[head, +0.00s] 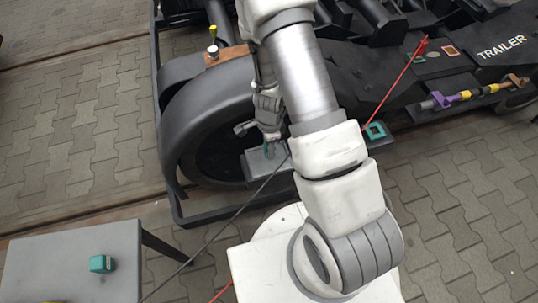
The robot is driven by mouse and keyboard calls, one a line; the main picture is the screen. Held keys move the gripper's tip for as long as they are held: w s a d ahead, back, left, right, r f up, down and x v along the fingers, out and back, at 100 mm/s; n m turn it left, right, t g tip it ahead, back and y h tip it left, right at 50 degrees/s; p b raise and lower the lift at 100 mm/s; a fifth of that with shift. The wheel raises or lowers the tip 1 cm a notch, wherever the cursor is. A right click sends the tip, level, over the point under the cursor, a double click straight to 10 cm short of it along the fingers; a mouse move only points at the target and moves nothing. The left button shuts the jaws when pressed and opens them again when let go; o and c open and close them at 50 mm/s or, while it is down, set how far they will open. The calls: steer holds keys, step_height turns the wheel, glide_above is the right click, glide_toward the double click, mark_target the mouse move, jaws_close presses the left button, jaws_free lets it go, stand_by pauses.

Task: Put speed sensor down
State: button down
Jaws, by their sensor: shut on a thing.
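My gripper (268,139) points down in front of the dark wheel at the left of the bogie. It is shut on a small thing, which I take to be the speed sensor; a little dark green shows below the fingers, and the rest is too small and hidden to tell. It is just above or at a grey plate (254,167) beside the wheel; I cannot tell whether the held thing touches the plate. A small teal block (101,263) sits on the grey table (52,261) at lower left.
The black bogie frame (460,70) marked TRAILER fills the upper right. A teal square frame (375,131) lies at its near edge. A red line (398,80) and a dark cable (228,222) run diagonally past my arm.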

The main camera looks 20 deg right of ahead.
steer(key=shift+f+b, duration=0.7)
steer(key=shift+f, duration=1)
steer(key=shift+f, duration=0.15)
steer(key=shift+c, duration=2.2)
jaws_free()
